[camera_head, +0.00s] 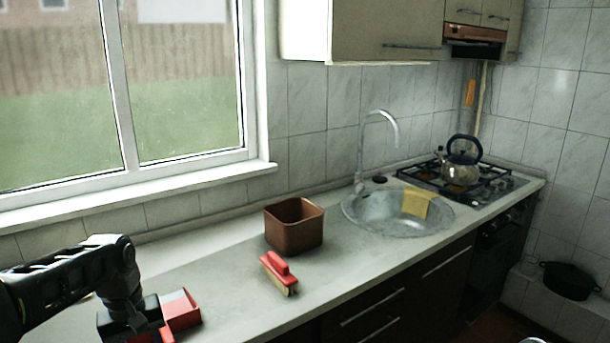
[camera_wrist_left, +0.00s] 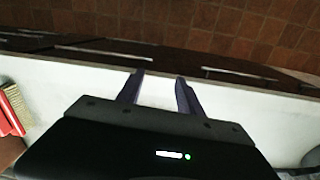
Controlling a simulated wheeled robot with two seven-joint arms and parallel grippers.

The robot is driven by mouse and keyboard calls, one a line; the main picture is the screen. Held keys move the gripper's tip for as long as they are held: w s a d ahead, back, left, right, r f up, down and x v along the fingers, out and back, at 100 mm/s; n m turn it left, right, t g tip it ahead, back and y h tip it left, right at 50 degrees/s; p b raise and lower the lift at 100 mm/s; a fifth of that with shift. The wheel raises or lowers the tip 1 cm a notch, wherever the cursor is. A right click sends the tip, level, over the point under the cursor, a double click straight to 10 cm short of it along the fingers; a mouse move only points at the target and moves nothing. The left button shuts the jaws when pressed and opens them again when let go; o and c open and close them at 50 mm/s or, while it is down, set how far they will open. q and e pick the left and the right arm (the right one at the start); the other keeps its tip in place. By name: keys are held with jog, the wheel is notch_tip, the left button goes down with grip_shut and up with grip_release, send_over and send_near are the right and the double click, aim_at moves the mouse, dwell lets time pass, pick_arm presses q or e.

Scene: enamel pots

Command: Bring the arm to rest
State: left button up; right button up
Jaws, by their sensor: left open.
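My left arm (camera_head: 75,275) comes in from the left over the near left end of the counter. Its gripper (camera_wrist_left: 160,86) is open in the left wrist view, with two dark fingers apart and bare counter between them. In the head view the gripper is low at the left edge of the picture, and its fingertips cannot be made out. A red and light grey boxy piece (camera_head: 181,310) shows beside it; I cannot tell what it is. My right gripper is not in view.
The brush (camera_wrist_left: 12,108) also shows at the left wrist view's left edge. A sink (camera_head: 385,218) with a yellow cloth and a kettle (camera_head: 461,162) on the stove are farther right.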

pick_arm(q)
jog(key=s+d+f+m+h, duration=0.2)
jog(key=s+d+f, duration=0.1)
jog(key=d+f, duration=0.75)
jog(key=s+d+f+m+h, duration=0.15)
jog(key=d+f, duration=0.55)
jog(key=f, duration=0.7)
jog(key=s+d+f, duration=0.4)
jog(key=s+f, duration=0.1)
jog(key=s, duration=0.4)
jog(key=s+d+f+m, duration=0.1)
jog(key=s+d+f, duration=0.4)
jog(key=s, duration=0.3)
jog(key=shift+s+f, duration=0.25)
jog(key=shift+s, duration=0.1)
